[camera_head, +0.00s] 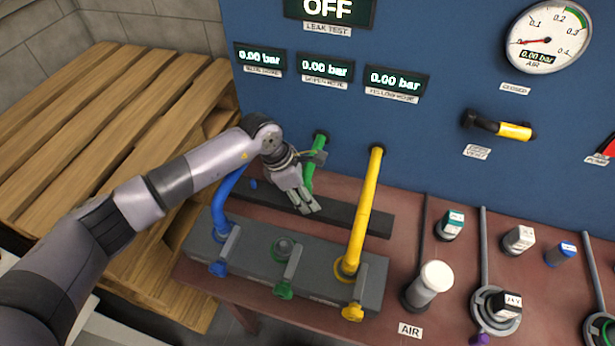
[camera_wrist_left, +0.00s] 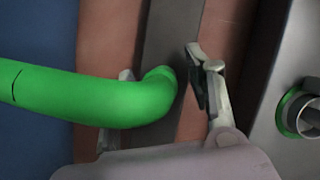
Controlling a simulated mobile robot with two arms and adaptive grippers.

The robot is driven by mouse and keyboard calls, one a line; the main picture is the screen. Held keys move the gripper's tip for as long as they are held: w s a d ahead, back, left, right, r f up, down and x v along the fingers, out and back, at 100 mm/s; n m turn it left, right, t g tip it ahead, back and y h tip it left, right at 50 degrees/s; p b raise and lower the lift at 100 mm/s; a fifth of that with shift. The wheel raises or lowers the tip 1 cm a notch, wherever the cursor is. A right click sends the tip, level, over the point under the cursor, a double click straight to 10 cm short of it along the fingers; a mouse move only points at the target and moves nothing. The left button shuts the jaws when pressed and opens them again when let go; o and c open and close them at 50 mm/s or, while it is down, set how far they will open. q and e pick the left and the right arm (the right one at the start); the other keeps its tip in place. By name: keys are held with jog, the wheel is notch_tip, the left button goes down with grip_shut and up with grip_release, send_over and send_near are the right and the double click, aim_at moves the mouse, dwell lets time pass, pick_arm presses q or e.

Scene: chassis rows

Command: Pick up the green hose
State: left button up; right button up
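The green hose (camera_head: 309,176) hangs from the blue panel, its upper end at a dark fitting and its lower part beside my left gripper (camera_head: 308,206). In the left wrist view the green hose (camera_wrist_left: 95,98) comes in from the left and its rounded end lies between the fingers of my left gripper (camera_wrist_left: 160,63). The fingers are apart, with a clear gap between hose and right finger. The hose covers part of the left finger; whether it touches cannot be told. My right gripper is not in view.
The grey manifold block (camera_head: 300,262) has a bare middle port with a green ring, between the connected blue hose (camera_head: 222,195) and yellow hose (camera_head: 365,210). A dark bar (camera_head: 370,219) lies behind it. A white-capped cylinder (camera_head: 428,285) stands right. Wooden pallets (camera_head: 90,120) are left.

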pick_arm(q)
grip_shut()
dwell(0.4)
jog(key=shift+r, duration=0.15)
notch_tip(320, 180, up, 20)
jog(key=b, duration=0.4)
dwell(0.4)
